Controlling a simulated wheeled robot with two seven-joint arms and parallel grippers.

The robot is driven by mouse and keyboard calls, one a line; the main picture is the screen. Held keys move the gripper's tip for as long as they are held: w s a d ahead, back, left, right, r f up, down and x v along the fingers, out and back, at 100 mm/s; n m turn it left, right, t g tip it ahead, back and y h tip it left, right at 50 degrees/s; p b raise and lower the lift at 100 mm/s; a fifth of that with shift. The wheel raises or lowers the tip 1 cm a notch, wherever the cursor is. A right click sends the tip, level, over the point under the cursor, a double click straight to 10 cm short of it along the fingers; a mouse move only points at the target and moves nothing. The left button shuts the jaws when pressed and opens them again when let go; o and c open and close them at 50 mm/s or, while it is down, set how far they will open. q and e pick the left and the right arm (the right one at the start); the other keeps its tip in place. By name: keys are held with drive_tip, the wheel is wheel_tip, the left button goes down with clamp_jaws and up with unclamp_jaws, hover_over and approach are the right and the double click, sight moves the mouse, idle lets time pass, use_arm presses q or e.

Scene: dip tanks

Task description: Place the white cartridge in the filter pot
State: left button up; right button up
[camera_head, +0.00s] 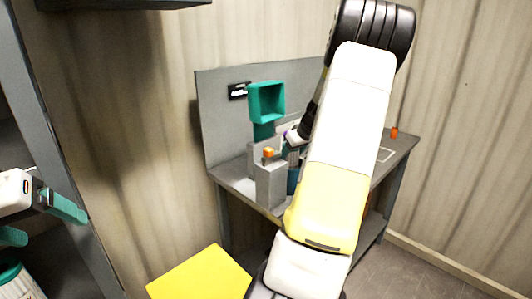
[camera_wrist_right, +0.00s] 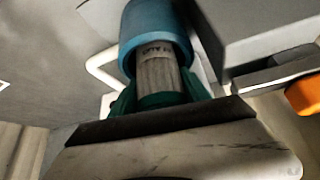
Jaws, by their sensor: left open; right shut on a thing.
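The white cartridge (camera_wrist_right: 158,72), pleated with small dark lettering, is held between the teal fingers of my right gripper (camera_wrist_right: 158,100). Its far end is hidden inside the mouth of the blue filter pot (camera_wrist_right: 152,22); how deep it sits I cannot tell. In the head view the blue pot (camera_head: 293,181) shows partly beside the grey block, mostly behind my right arm. My right gripper (camera_head: 291,145) is at the pot's top there, largely covered by the arm. My left gripper (camera_head: 40,222) is open and empty at the left edge.
The grey bench (camera_head: 400,150) has a back panel with a teal square frame (camera_head: 267,102). A grey block (camera_head: 270,184) with an orange knob (camera_head: 268,153) stands close left of the pot. A teal-capped white container (camera_head: 18,282) is below my left gripper. A yellow panel (camera_head: 200,275) lies in front.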

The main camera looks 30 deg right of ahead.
drive_tip(key=shift+f, duration=0.3)
drive_tip(key=o, duration=1.6)
drive_tip(key=shift+f, duration=0.1)
drive_tip(key=shift+a, duration=0.1)
